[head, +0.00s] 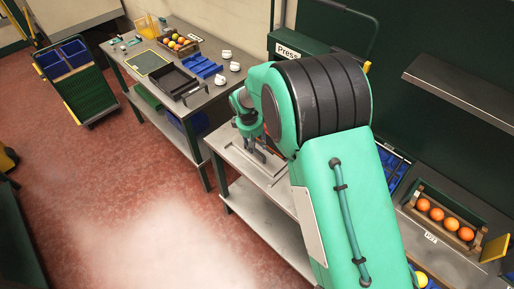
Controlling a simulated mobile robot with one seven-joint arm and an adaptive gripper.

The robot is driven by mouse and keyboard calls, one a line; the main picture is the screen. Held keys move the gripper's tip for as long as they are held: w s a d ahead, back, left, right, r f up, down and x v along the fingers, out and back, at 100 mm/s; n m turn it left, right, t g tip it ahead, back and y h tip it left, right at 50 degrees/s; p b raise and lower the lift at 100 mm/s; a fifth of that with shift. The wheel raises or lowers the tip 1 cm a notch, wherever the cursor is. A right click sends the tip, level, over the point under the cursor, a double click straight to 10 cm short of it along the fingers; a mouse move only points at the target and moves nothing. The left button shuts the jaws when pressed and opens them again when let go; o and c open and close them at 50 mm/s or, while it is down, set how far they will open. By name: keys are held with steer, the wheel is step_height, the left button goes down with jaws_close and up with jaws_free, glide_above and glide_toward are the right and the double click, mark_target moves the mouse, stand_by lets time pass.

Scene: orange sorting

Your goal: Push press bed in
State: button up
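The press, a dark green housing with a white "Press" sign (288,52), stands behind my arm, which hides much of it. A flat light-grey plate with a raised rim (273,178), which looks like the press bed, sticks out over the bench on the near side of the press. My gripper (258,157) points down at this plate, close to its left part. I cannot tell whether it touches the plate. The fingers are small and dark here, and I cannot tell whether they are open or shut. My arm covers the right side of the plate.
The left bench holds a black tray (161,82), blue bins (201,67), white cups and a crate of fruit (180,42). On the right is a wooden crate (452,243) with several oranges.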

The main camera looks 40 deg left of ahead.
steer(key=shift+w+f, duration=0.2)
steer(key=shift+f, duration=0.6)
steer(key=shift+w+f, duration=0.15)
steer(key=shift+f, duration=0.65)
jaws_close()
